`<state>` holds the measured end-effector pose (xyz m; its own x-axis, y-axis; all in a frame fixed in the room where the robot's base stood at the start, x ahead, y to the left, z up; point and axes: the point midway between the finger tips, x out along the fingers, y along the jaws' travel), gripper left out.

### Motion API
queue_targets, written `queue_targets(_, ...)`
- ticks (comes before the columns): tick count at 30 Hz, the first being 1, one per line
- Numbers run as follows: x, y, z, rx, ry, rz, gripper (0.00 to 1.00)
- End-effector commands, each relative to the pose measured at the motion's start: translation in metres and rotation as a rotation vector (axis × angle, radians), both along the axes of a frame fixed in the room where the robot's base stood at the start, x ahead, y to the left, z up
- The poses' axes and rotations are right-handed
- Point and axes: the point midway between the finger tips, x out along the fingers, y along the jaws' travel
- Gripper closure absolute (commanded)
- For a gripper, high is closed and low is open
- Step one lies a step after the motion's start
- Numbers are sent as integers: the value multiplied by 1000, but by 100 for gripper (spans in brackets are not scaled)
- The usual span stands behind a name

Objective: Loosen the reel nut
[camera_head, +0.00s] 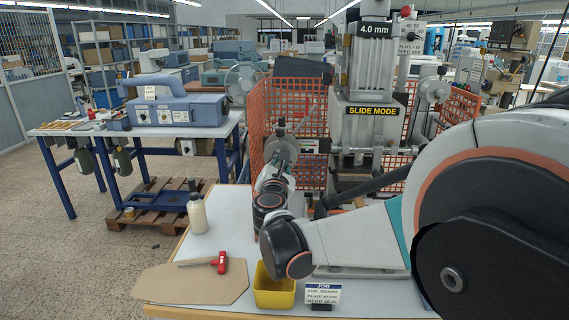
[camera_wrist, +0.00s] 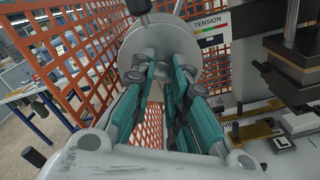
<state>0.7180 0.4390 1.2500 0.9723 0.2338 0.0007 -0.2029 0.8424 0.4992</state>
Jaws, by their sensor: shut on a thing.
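The grey round reel (camera_wrist: 168,30) fills the top middle of the wrist view, beside a label reading TENSION. In the head view the reel (camera_head: 282,150) stands at the left of the stamping machine, in front of the orange mesh guard. My gripper (camera_wrist: 166,68) has its teal fingers reaching to the reel's face. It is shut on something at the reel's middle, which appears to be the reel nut. The nut itself is hidden between the fingertips. In the head view my wrist hides most of the gripper.
Orange mesh (camera_wrist: 60,62) stands close to the left of my gripper. The machine's press head (camera_wrist: 290,60) is at the right. On the bench are a red-handled tool (camera_head: 219,262), a yellow bin (camera_head: 273,292), a white bottle (camera_head: 197,214) and a job card (camera_head: 322,293).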

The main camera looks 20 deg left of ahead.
Motion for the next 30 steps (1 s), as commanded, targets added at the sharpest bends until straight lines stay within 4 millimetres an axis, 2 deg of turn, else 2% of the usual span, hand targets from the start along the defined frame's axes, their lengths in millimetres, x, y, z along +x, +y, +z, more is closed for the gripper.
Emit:
queue_targets(10, -1, 0, -2, -125, -29, 2, 100)
queue_targets(26, -1, 0, -2, -143, -33, 1, 100)
queue_targets(27, -1, 0, -2, -143, -33, 1, 76)
queue_targets(29, -1, 0, -2, -143, -33, 1, 66)
queue_targets(30, -1, 0, -2, -143, -33, 1, 66)
